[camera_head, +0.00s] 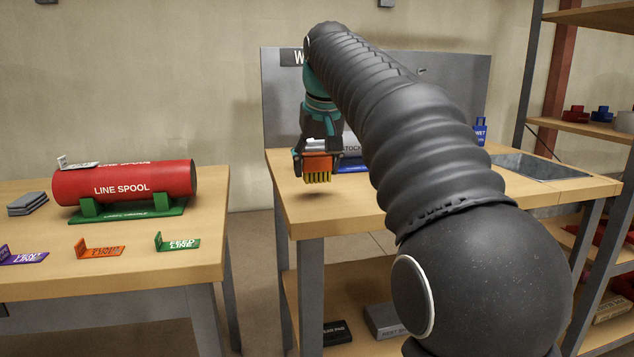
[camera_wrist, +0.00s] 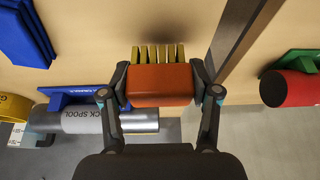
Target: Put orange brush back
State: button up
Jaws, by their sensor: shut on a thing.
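The orange brush (camera_head: 318,166) has an orange block and yellow bristles that point down. My gripper (camera_head: 318,160) is shut on its block and holds it above the front left part of the right-hand table (camera_head: 290,185). In the wrist view the brush (camera_wrist: 160,84) sits between the two fingers of my gripper (camera_wrist: 162,82), with its bristles (camera_wrist: 158,53) showing beyond the block. My black arm hides much of the right-hand table in the head view.
A red line spool (camera_head: 125,182) lies on a green cradle on the left table (camera_head: 150,265), with purple, orange (camera_head: 100,249) and green (camera_head: 178,242) label brackets in front. A grey stock spool (camera_wrist: 85,120) is on a blue cradle. A floor gap separates the tables.

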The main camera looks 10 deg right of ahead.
aim_at(318, 168)
jog(key=shift+f+b, duration=0.35)
jog(key=shift+f, duration=1.25)
jog(key=shift+f, duration=0.1)
jog(key=o, duration=1.5)
jog(key=p+v, duration=0.3)
jog(key=v, duration=0.9)
jog(key=s+f, duration=1.3)
jog(key=f, duration=0.2)
jog(key=s+f+t, duration=0.1)
jog(key=s+f, duration=1.1)
jog(key=f, duration=0.4)
jog(key=shift+s, duration=0.35)
